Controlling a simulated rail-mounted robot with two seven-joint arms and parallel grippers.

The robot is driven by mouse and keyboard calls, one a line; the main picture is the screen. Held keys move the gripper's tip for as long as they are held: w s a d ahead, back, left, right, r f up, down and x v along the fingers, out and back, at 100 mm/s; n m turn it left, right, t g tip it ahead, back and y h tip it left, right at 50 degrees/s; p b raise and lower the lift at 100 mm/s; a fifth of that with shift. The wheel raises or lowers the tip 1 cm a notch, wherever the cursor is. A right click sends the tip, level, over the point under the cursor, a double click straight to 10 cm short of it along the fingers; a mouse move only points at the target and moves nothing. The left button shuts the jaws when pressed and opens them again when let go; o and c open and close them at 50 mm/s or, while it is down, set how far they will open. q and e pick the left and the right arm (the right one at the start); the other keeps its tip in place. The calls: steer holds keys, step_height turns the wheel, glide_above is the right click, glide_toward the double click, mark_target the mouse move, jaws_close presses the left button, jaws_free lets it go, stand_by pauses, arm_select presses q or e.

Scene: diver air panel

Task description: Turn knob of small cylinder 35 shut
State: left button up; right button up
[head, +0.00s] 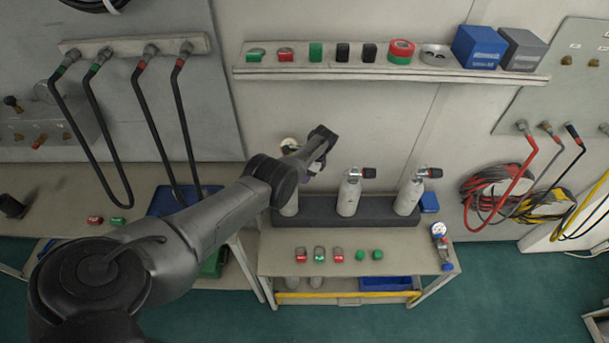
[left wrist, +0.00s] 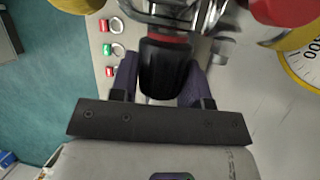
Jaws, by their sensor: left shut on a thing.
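Three pale small cylinders stand in a dark rack (head: 345,213) on the bench. The left cylinder (head: 290,207) is mostly hidden by my left arm. The middle cylinder (head: 348,198) and right cylinder (head: 408,197) show black knobs on their valves. No number is readable. My left gripper (head: 318,167) is at the left cylinder's valve. In the left wrist view, my left gripper (left wrist: 163,82) is shut on a black knob (left wrist: 165,70), one finger on each side. A red band and metal valve body lie beyond the knob. My right gripper is out of view.
A yellow-rimmed gauge (left wrist: 303,65) sits close beside the gripper in the left wrist view. Several red and green tags (head: 319,253) lie in front of the rack. A shelf (head: 390,73) with small items runs above. Black hoses (head: 100,130) hang at left.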

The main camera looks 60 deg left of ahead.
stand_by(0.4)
arm_select(q)
steer(key=o, duration=0.9)
steer(key=shift+p+v, duration=1.1)
steer(key=shift+v, duration=5.8)
steer(key=shift+f, duration=0.1)
